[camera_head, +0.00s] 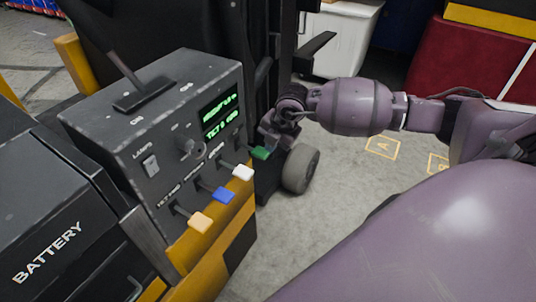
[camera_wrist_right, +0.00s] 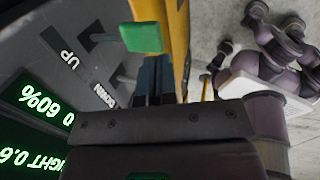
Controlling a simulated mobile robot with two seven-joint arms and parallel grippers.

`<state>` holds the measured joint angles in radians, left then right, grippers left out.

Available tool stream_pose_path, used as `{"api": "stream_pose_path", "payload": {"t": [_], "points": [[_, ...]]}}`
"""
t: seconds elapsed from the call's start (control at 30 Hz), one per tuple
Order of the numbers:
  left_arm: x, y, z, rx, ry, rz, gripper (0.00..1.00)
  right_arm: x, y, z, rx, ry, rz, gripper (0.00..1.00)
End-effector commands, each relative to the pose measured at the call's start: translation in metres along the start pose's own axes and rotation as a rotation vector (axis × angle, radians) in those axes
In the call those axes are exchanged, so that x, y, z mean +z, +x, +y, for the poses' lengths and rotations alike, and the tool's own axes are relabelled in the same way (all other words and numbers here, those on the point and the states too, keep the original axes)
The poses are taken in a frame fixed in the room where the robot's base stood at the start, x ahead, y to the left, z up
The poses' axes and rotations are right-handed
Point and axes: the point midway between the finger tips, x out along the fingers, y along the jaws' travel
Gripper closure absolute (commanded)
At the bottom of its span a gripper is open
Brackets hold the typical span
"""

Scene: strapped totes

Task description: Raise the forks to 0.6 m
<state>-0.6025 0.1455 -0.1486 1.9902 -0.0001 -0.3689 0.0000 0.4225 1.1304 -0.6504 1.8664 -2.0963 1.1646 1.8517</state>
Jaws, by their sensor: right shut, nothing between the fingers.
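The console (camera_head: 160,120) of a yellow and black forklift fills the left of the head view. Its lever with a green knob (camera_head: 259,153) is at the right end of the lever row; in the wrist view the green knob (camera_wrist_right: 140,37) stands beside a slot marked UP and DOWN. The green-lit display (camera_head: 220,115) shows text ending in "IGHT 0.6" and "60%" in the wrist view (camera_wrist_right: 22,105), partly cut off. My right gripper (camera_head: 268,141) is shut and empty, close beside the green knob; contact cannot be told. The forks cannot be clearly made out. My left gripper is out of view.
A key switch (camera_head: 188,146) and a lamp switch (camera_head: 151,165) are on the panel.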

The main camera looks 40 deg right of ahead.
Motion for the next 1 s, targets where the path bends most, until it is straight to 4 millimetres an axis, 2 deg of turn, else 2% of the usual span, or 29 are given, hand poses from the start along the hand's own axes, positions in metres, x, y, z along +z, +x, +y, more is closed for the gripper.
{"api": "stream_pose_path", "payload": {"t": [0.03,0.2,0.4,0.6,1.0], "points": [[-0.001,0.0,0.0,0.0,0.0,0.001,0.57,0.001,-0.011,-0.001,-0.001,0.0,-0.001,1.0],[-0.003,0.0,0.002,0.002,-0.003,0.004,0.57,0.001,-0.041,-0.003,-0.001,-0.001,-0.002,1.0],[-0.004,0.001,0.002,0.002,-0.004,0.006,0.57,0.0,-0.063,-0.004,0.0,0.0,-0.001,1.0],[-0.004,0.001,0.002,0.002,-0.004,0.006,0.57,0.0,-0.07,-0.005,0.0,0.001,0.0,1.0],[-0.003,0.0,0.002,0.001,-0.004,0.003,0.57,0.0,-0.07,-0.004,0.0,0.001,0.0,1.0]]}}
